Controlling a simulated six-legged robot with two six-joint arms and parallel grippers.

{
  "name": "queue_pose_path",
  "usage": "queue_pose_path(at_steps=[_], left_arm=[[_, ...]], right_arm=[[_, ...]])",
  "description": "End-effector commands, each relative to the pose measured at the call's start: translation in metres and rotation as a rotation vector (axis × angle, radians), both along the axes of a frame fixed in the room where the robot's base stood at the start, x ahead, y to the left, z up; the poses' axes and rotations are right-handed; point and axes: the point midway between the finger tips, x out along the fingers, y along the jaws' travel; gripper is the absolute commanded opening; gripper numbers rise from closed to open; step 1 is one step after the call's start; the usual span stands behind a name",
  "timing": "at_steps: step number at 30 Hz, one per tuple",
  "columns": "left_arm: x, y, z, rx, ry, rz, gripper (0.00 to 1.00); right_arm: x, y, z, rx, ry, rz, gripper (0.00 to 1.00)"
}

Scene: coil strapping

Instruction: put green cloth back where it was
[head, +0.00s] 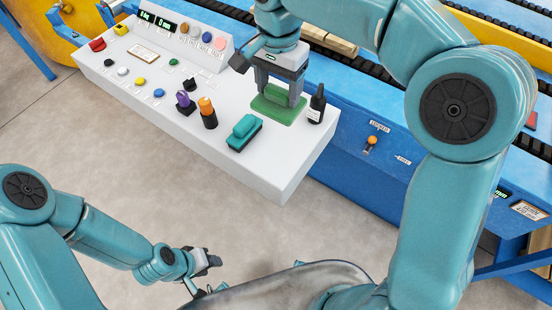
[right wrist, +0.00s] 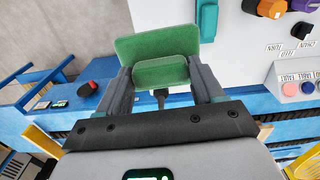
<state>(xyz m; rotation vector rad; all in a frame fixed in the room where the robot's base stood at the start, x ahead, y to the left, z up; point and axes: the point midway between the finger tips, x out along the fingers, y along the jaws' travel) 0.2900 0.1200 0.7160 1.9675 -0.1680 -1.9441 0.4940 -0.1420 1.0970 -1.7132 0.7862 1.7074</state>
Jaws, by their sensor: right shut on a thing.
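The green cloth (head: 278,108) is at the right end of the white console top, left of a small black bottle (head: 317,103). My right gripper (head: 278,98) is over it, pointing down, with its fingers shut on the cloth. In the right wrist view the cloth (right wrist: 158,44) has a folded part between the two fingers and a wider flat part beyond them. I cannot tell whether the cloth touches the console top. My left gripper (head: 206,262) is low at the front, away from the console, and its jaws are too small to read.
A teal block-like object (head: 244,132) lies just left of the cloth, with an orange-topped knob (head: 207,112) and a purple-topped knob (head: 185,102) farther left. The white console (head: 262,168) has more buttons at its left. A blue conveyor frame (head: 372,118) runs behind.

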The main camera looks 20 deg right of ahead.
Motion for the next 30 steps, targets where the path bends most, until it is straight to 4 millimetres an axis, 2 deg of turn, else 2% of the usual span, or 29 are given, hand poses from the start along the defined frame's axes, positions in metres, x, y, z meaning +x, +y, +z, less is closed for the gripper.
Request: queue_pose_path(at_steps=[2, 4, 15, 18, 23, 30], left_arm=[[0.000, 0.000, -0.004, 0.000, 0.000, 0.000, 0.43], [0.000, 0.000, -0.006, 0.000, 0.000, 0.000, 0.43], [0.000, 0.000, -0.007, 0.000, 0.000, 0.000, 0.43], [0.000, 0.000, -0.006, 0.000, 0.000, 0.000, 0.43], [0.000, 0.000, -0.006, 0.000, 0.000, 0.000, 0.43], [0.000, 0.000, -0.004, 0.000, 0.000, 0.000, 0.43]], right_arm=[[-0.002, 0.001, -0.005, 0.002, 0.003, -0.040, 0.39], [-0.003, 0.000, -0.019, 0.001, 0.006, -0.053, 0.39], [-0.003, -0.001, -0.123, 0.001, 0.008, -0.052, 0.39], [-0.003, -0.001, -0.140, 0.003, 0.005, -0.052, 0.39], [-0.002, 0.000, -0.154, 0.002, 0.004, -0.049, 0.39], [-0.002, 0.001, -0.190, 0.002, 0.004, -0.048, 0.39]])
